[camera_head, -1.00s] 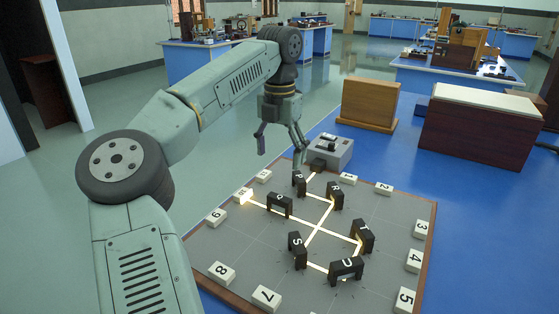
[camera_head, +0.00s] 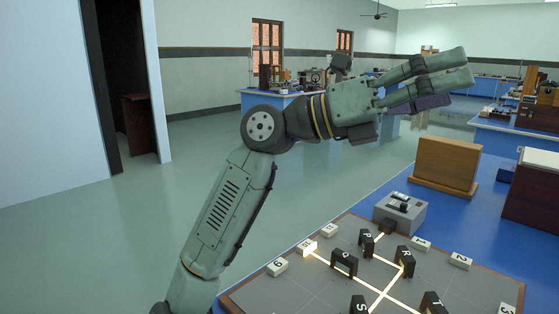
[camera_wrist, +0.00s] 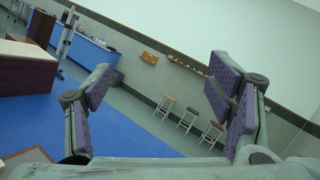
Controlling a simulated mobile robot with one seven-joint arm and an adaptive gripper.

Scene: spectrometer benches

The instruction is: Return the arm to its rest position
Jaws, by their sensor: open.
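My arm rises from the bottom of the head view and bends so its end points right, above the board and away from it. My gripper (camera_head: 442,78) is open and empty, with its fingers extending to the upper right. In the wrist view my gripper (camera_wrist: 163,105) shows two purple-padded fingers spread wide with nothing between them. Its fingers are clear of the bench.
Below is a grey board (camera_head: 300,291) with black lettered blocks, glowing lines and white number tiles. A grey box (camera_head: 400,212) sits behind it; a wooden box (camera_head: 446,166) stands farther back. Stools (camera_wrist: 188,119) line the far wall. Open floor lies left.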

